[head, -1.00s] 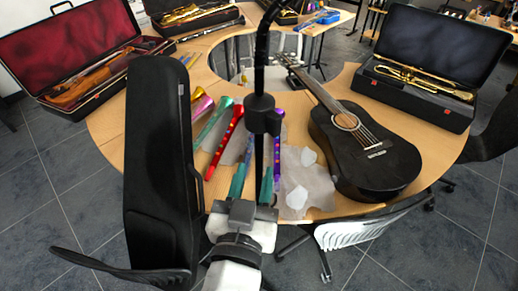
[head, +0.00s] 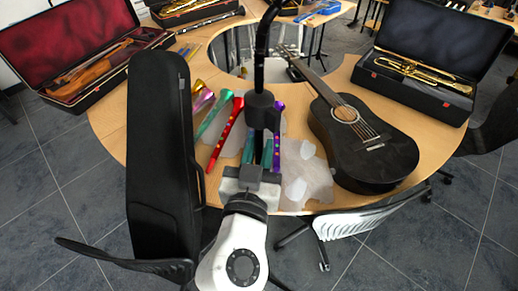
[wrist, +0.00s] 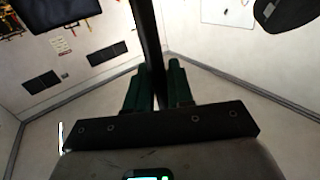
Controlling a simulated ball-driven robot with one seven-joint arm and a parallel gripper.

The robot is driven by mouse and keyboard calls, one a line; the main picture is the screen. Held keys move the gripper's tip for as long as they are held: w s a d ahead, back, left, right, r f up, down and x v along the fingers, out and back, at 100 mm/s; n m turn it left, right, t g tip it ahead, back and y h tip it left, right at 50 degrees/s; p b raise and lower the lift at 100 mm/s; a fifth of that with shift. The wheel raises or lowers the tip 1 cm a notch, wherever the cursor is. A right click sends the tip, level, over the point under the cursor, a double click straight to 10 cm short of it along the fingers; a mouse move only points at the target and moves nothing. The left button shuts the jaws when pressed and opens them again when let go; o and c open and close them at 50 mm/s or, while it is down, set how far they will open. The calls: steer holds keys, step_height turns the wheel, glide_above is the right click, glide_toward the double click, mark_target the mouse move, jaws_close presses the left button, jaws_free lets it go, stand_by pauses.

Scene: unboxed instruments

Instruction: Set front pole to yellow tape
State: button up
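A black upright pole (head: 259,60) with a dark round clamp (head: 262,112) stands in the middle of the head view, in front of the table. It also crosses the wrist view (wrist: 147,40) from the top edge. My gripper (head: 258,152) has green fingers and is at the pole's lower part, below the clamp. In the wrist view my gripper (wrist: 158,88) has one finger on each side of the pole. I cannot tell whether the fingers press on it. I see no yellow tape on the pole.
A round wooden table (head: 425,125) holds a black guitar (head: 375,155), a trumpet case (head: 425,60), a violin case (head: 70,55) and several coloured horns. A tall black case (head: 160,150) stands close at left. A chair (head: 365,218) is at front right.

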jaws_close()
steer(key=shift+f, duration=0.1)
step_height(320, 180, down, 8)
steer(key=b, duration=1)
steer(key=o, duration=0.5)
jaws_free()
steer(key=shift+o, duration=0.2)
steer(key=s+b, duration=0.2)
steer(key=s, duration=0.9)
steer(key=shift+a, duration=0.45)
